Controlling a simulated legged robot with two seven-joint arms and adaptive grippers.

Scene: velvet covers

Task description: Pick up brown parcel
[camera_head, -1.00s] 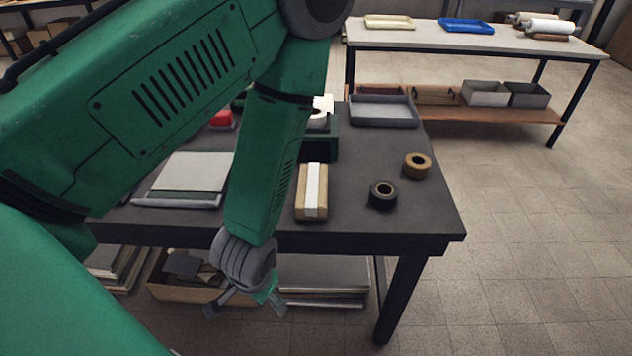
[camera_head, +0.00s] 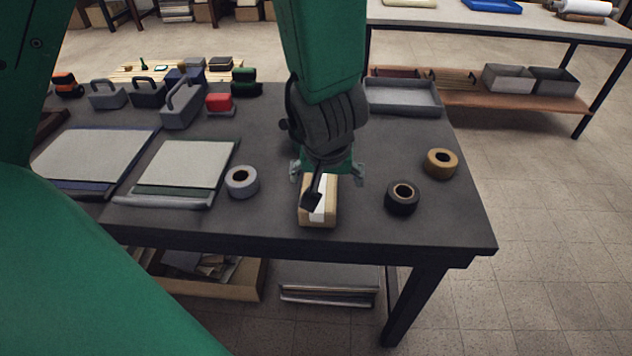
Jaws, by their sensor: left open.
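The brown parcel (camera_head: 330,210) is a small tan box with a white strip along its top. It lies on the dark table (camera_head: 270,228) near the front edge. My left gripper (camera_head: 322,190) is right over the parcel, pointing down, and is open. One dark finger crosses in front of the parcel's left part and hides some of its top. The far end of the parcel is covered by the gripper. I cannot tell whether the fingers touch it. My right gripper is not in view.
A grey tape roll (camera_head: 242,182) stands left of the parcel; a black roll (camera_head: 402,197) and a brown roll (camera_head: 441,163) are to the right. Flat stacked boards (camera_head: 185,165) lie left. Grey toolboxes (camera_head: 181,105) and a grey tray (camera_head: 402,97) are farther back.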

